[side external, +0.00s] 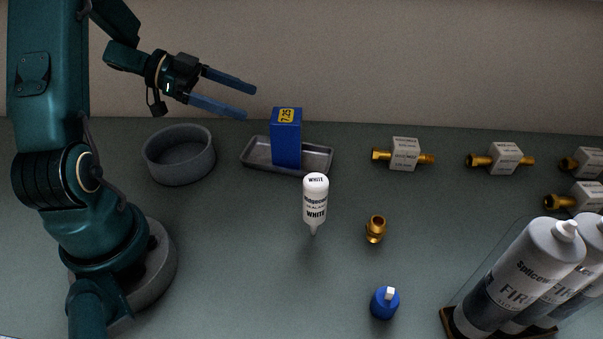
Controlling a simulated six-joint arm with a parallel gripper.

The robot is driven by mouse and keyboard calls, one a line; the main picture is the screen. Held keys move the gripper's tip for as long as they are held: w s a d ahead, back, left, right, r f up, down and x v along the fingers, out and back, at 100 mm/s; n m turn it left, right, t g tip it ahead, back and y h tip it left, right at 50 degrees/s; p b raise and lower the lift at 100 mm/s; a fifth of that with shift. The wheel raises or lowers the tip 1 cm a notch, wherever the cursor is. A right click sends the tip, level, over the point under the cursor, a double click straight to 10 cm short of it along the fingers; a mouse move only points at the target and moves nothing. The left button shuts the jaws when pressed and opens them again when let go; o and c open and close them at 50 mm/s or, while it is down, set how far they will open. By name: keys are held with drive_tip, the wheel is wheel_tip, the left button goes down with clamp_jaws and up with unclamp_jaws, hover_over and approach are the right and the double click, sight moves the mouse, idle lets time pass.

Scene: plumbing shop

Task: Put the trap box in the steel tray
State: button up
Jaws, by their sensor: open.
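A blue box with a yellow label on top, which I take to be the trap box (287,142), stands upright in the shallow grey steel tray (257,158) near the back of the table. The tray's rim shows on both sides of the box. My gripper (250,102) is above and to the left of the box, with its two blue fingers apart and nothing between them. The fingertips look clear of the box.
A round grey bowl (180,160) sits left of the tray. Several tagged brass valves (404,154) and large cartridges (520,280) are at right.

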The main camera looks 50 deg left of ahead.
drive_tip(key=w+a+r+n+t+y, duration=0.1)
drive_tip(key=w+r+n+t+y, duration=0.6)
drive_tip(key=r+y, duration=0.55)
drive_tip(key=s+d+f+n+g+h, duration=0.1)
drive_tip(key=s+d+f+g, duration=0.3)
drive_tip(key=s+d, duration=0.3)
drive_tip(key=s+d+f+n+g+h, duration=0.1)
drive_tip(key=s+d+f+g+h, duration=0.1)
drive_tip(key=s+d+f+g, duration=0.2)
drive_tip(key=s+d+g, duration=0.3)
drive_tip(key=s+d, duration=0.1)
drive_tip(key=s, duration=0.4)
drive_tip(key=shift+s+f, duration=0.35)
